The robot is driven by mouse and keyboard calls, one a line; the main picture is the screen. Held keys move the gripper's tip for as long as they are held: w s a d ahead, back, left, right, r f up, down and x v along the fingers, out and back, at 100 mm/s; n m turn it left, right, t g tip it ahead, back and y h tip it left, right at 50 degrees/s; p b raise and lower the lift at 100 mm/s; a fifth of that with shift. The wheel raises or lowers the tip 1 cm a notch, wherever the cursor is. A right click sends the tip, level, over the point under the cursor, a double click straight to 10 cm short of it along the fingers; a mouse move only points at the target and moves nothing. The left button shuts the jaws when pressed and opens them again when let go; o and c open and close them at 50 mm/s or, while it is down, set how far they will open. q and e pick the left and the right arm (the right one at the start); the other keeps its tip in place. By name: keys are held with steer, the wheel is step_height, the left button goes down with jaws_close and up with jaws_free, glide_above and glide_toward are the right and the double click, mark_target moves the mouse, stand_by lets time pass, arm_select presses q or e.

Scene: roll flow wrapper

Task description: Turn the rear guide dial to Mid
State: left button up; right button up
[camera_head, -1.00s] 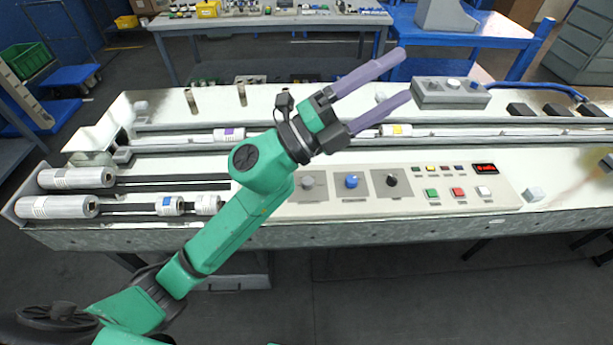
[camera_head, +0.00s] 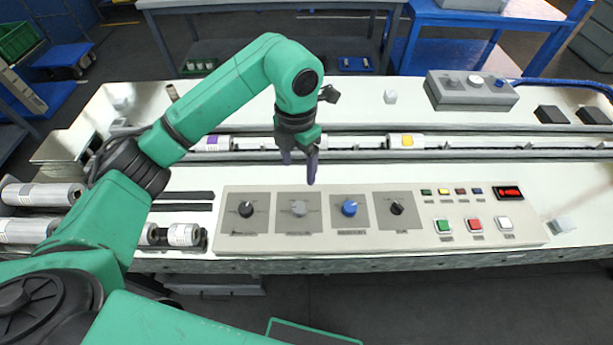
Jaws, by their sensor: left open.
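A pale control panel (camera_head: 440,228) carries a row of dials: a black dial (camera_head: 246,209) at the left, a grey dial (camera_head: 299,208), a blue dial (camera_head: 349,208) and another black dial (camera_head: 396,207). Their labels are too small to read, so I cannot tell which is the rear guide dial or its setting. My left gripper (camera_head: 299,168) is open and empty, its purple fingers pointing down just behind the grey dial, apart from it in the picture. My right gripper is not in view.
Green (camera_head: 443,226), red (camera_head: 474,224) and white (camera_head: 504,223) buttons and a red display (camera_head: 508,192) are at the panel's right. A grey box with knobs (camera_head: 470,92) stands at the back right. White rolls (camera_head: 44,195) lie at the left.

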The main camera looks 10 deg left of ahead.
arm_select(q)
steer(key=p, duration=0.3)
glide_above(298, 207)
steer(key=s, duration=0.1)
step_height(298, 207, down, 6)
steer(key=shift+f, duration=0.2)
steer(key=f, duration=0.2)
steer(key=shift+w+f, duration=0.3)
steer(key=shift+f, duration=0.05)
steer(key=f, duration=0.4)
steer(key=shift+w+f+p, duration=0.15)
steer(key=shift+w+p, duration=0.2)
steer(key=shift+s+f, duration=0.1)
steer(key=shift+s, duration=0.1)
steer(key=c, duration=0.4)
jaws_close()
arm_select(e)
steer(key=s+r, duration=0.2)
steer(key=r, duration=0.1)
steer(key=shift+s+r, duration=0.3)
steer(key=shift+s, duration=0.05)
